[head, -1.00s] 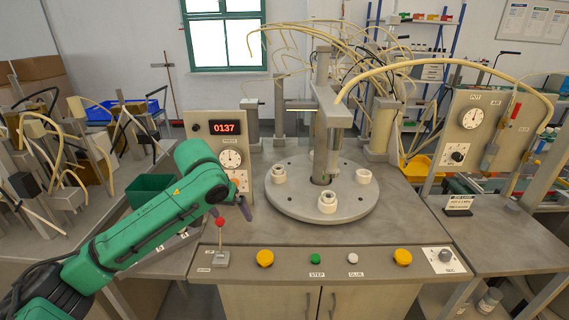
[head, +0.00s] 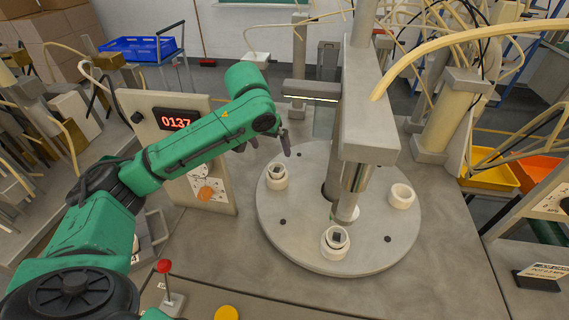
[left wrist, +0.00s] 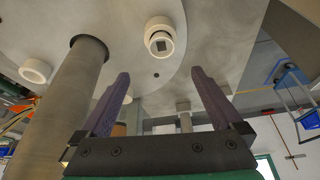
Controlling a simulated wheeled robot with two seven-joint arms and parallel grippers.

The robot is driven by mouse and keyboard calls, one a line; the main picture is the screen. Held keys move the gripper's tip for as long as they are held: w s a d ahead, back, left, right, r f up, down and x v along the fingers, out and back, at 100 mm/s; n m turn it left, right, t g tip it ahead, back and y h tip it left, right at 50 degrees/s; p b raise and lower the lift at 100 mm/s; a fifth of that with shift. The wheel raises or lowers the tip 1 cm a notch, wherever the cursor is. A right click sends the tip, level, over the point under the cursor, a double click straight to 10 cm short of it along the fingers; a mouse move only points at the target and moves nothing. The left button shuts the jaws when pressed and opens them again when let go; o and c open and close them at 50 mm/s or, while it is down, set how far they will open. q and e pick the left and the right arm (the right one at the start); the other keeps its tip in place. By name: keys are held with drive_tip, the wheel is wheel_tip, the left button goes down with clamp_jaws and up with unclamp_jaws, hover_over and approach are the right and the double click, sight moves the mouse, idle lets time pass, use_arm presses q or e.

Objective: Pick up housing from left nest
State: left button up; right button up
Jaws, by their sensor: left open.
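The left nest (head: 277,184) is a white ring cup on the left of the round grey turntable (head: 300,245). A small housing (head: 277,170) with a dark square centre sits in it. My left gripper (head: 264,146) is open and empty, just behind and above this nest. In the left wrist view, the gripper (left wrist: 160,73) has both purple fingers apart. A white nest (left wrist: 151,22) with a dark-centred housing (left wrist: 160,43) lies beyond the fingertips, lined up between them. My right gripper is not in view.
A front nest (head: 334,252) also holds a dark-centred piece. The right nest (head: 401,194) looks empty. A grey press column (head: 370,125) stands over the turntable. The panel with the red display (head: 177,120) is beside my left forearm. A red-knobbed lever (head: 165,266) stands at front left.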

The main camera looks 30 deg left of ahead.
use_arm(q)
drive_tip(key=p, duration=0.1)
approach(275, 167)
drive_tip(key=x, duration=0.2)
drive_tip(key=p+x, duration=0.1)
drive_tip(key=x, duration=0.1)
drive_tip(key=s+d+p+x, duration=0.1)
drive_tip(key=x, duration=0.2)
drive_tip(key=shift+d+f, duration=0.1)
drive_tip(key=shift+f, duration=0.25)
drive_tip(key=shift+w, duration=0.1)
drive_tip(key=c, duration=1.4)
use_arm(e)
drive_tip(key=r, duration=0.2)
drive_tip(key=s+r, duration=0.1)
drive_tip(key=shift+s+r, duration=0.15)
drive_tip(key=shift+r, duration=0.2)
